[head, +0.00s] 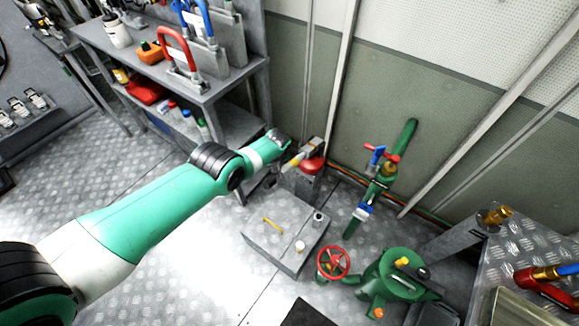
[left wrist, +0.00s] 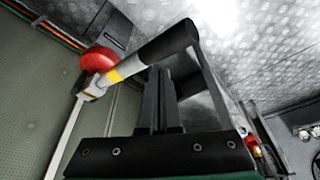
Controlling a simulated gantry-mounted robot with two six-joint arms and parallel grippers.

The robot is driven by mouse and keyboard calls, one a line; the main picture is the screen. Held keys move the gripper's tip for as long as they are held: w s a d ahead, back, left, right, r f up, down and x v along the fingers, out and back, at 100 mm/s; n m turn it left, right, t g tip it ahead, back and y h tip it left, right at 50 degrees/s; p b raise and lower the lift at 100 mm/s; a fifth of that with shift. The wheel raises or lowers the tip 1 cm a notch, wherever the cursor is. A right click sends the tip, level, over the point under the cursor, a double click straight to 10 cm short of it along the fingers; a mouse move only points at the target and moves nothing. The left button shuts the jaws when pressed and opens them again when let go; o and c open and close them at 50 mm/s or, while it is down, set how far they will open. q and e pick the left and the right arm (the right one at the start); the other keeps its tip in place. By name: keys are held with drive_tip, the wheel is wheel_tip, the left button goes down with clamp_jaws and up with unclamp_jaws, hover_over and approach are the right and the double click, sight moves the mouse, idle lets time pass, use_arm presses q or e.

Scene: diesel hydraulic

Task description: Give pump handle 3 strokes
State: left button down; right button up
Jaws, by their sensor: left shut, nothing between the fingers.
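The pump handle (head: 302,156) is a grey lever with a yellow band, on a red-topped pump (head: 312,165) by the back wall. In the left wrist view the handle (left wrist: 127,67) slants up to the right to a black grip, beside a red round part (left wrist: 98,60). My left gripper (head: 284,145) is at the outer end of the handle in the head view, which hides part of the fingers. In the left wrist view its dark fingers (left wrist: 162,78) are together and empty, with their tips close to the black grip. I cannot tell whether they touch it. My right gripper is not in view.
A grey box (head: 285,250) stands on the floor before the pump. Green pipework with a red valve wheel (head: 333,262) is to its right. A metal shelf (head: 215,90) with tools stands at the left. The tread-plate floor (head: 190,275) is clear beneath my arm.

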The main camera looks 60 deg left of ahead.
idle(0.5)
use_arm(q)
drive_tip(key=shift+s+f+b, duration=0.55)
drive_tip(key=shift+f+b, duration=6.2)
drive_tip(key=shift+f, duration=1.25)
drive_tip(key=r+p, duration=0.4)
drive_tip(key=r, duration=0.1)
drive_tip(key=r+p, duration=0.5)
drive_tip(key=w+r+p, duration=0.1)
drive_tip(key=r+p, duration=0.3)
drive_tip(key=r, duration=0.2)
drive_tip(key=shift+p, duration=0.3)
